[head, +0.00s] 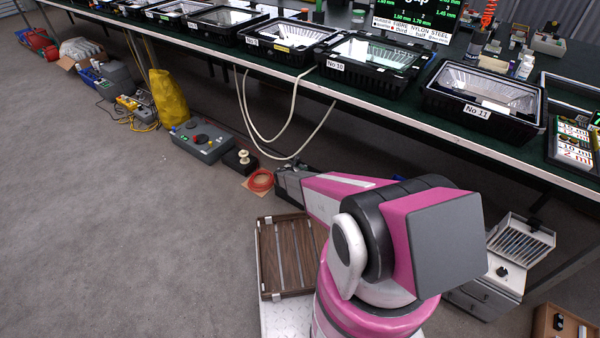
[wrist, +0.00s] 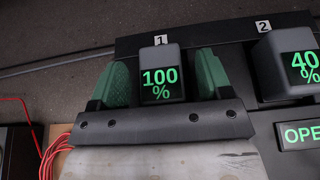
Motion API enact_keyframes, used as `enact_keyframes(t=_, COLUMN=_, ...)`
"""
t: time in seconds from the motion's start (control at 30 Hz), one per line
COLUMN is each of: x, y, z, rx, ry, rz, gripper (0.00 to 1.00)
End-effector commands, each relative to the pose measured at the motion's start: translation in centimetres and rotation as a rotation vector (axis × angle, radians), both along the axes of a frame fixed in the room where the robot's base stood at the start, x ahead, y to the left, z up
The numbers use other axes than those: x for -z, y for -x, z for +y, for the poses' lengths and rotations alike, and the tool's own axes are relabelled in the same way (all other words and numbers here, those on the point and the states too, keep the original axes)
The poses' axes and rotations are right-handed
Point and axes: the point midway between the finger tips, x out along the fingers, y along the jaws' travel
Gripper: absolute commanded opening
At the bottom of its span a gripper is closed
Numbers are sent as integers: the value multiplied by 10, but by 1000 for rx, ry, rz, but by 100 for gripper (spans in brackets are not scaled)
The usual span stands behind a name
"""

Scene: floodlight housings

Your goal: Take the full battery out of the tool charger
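The full battery (wrist: 162,90) is a grey block reading "100%" in green, standing in the slot marked 1 of the dark tool charger (wrist: 215,112) in the wrist view. Another grey battery (wrist: 288,62) reading "40%" is at the slot marked 2, to its right. My gripper (wrist: 162,78) is open. Its green fingers stand on either side of the full battery, with a visible gap on each side. In the head view my gripper (head: 283,184) is low under the table's front edge, and I cannot make out the charger there.
A red cable coil (head: 261,180) lies left of my gripper, beside a black box with a spool (head: 241,161) and a grey control box (head: 202,141). Pale cables (head: 283,130) hang from the long table (head: 345,95). A brown slatted crate (head: 268,262) is nearer me. Grey floor at left is clear.

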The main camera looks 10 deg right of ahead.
Motion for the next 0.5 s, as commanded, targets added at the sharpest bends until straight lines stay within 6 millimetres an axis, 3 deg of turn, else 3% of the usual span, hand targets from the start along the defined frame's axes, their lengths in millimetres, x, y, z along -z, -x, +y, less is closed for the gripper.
enact_keyframes(t=0.03, x=0, y=0, z=0, rx=0, ry=0, rz=0, gripper=55)
enact_keyframes(t=0.17, x=0, y=0, z=0, rx=0, ry=0, rz=0, gripper=13)
enact_keyframes(t=0.5, x=-2, y=0, z=0, rx=0, ry=1, rz=-1, gripper=12)
